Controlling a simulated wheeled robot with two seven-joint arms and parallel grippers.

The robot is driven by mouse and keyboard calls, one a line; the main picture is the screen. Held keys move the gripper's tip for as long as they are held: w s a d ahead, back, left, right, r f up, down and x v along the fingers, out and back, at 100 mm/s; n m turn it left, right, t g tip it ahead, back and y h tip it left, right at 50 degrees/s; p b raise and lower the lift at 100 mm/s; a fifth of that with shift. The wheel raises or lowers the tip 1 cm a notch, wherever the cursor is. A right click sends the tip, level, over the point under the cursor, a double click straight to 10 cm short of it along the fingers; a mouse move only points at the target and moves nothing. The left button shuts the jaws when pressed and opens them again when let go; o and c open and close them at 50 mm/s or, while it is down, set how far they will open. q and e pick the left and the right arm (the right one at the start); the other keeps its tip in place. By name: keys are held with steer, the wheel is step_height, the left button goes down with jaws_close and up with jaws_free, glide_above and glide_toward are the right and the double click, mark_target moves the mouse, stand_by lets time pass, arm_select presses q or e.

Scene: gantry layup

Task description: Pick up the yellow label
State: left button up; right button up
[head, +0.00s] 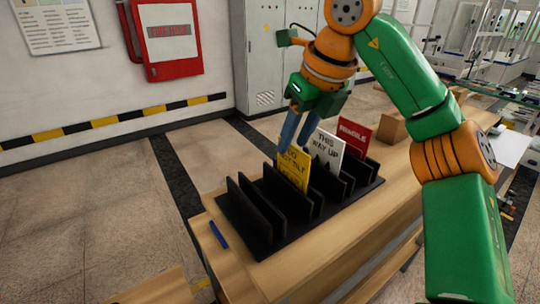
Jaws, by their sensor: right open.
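The yellow label (294,170) stands upright in a slot of the black rack (282,244) on the wooden table. Dark print shows on it, partly hidden. My right gripper (294,145) points down at the label's top edge, with its blue-grey fingers apart. I cannot tell whether the label's edge is between the fingertips or just below them. My left gripper is not in view.
A white "THIS WAY UP" label (328,150) and a red "FRAGILE" label (355,136) stand in slots behind. The front slots are empty. A blue pen-like item (218,235) lies left of the rack. A cardboard box (392,129) stands behind right.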

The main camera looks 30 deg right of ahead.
mark_target(289, 159)
steer(key=shift+w, duration=0.1)
steer(key=shift+s+f, duration=0.2)
steer(key=shift+f, duration=0.05)
steer(key=shift+f+p, duration=0.45)
steer(key=shift+f, duration=0.4)
steer(key=x, duration=0.4)
steer(key=shift+w+d+r+p, duration=0.1)
steer(key=shift+w+d+p, duration=0.05)
steer(key=shift+w+p, duration=0.15)
steer(key=shift+w, duration=0.1)
steer(key=shift+s, duration=0.3)
jaws_close()
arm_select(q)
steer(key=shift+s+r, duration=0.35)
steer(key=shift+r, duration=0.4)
arm_select(e)
steer(key=shift+w, duration=0.1)
